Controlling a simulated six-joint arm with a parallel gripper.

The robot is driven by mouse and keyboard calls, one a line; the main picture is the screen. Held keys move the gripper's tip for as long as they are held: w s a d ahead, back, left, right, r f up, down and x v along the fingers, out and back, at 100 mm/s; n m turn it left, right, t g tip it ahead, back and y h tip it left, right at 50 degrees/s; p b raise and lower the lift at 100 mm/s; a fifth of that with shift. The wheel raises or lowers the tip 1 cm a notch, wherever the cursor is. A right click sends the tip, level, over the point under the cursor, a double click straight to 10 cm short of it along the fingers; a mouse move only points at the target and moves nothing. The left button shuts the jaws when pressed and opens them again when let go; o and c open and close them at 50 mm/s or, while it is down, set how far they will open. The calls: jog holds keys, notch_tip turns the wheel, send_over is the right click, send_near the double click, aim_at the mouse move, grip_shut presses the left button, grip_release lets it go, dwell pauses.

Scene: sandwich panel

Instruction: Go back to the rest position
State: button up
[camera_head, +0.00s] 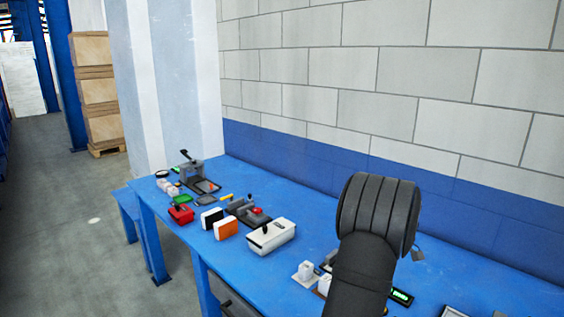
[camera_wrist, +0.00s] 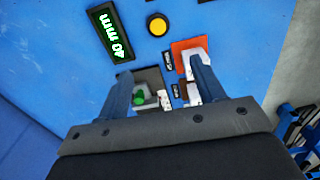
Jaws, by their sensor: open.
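My gripper (camera_wrist: 160,75) shows in the wrist view with its two blue fingers wide apart and nothing held between them. It hangs above the blue bench. Below and between the fingers are a grey fixture (camera_wrist: 152,75) with a green part (camera_wrist: 138,98) and an orange-and-white piece (camera_wrist: 184,44) partly behind the right finger. In the head view my dark arm stands over the near right part of the bench (camera_head: 325,228) and hides most of the gripper and what is under it.
A display reading 40 mm (camera_wrist: 110,32) and a yellow button (camera_wrist: 157,24) lie beyond the fingers. In the head view, a white box (camera_head: 271,236), an orange-fronted block (camera_head: 226,229), a red bin (camera_head: 181,214) and a lever device (camera_head: 190,168) stand left. The wall (camera_head: 450,185) bounds the back.

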jog(key=w+a+f, duration=0.1)
jog(key=w, duration=0.4)
jog(key=w+a+f, duration=0.1)
jog(key=w+a, duration=0.1)
jog(key=w, duration=0.4)
jog(key=w+a+f, duration=0.1)
jog(key=w+a, duration=0.1)
jog(key=w, duration=0.3)
jog(key=shift+w+a+f, duration=0.1)
jog(key=shift+w+f, duration=0.05)
jog(key=shift+f, duration=0.25)
jog(key=s+d+r, duration=0.2)
jog(key=s, duration=0.5)
jog(key=s+d+r, duration=0.1)
jog(key=s+d, duration=0.2)
jog(key=s, duration=0.5)
jog(key=shift+d+r, duration=0.15)
jog(key=shift+r, duration=0.25)
jog(key=shift+w, duration=0.1)
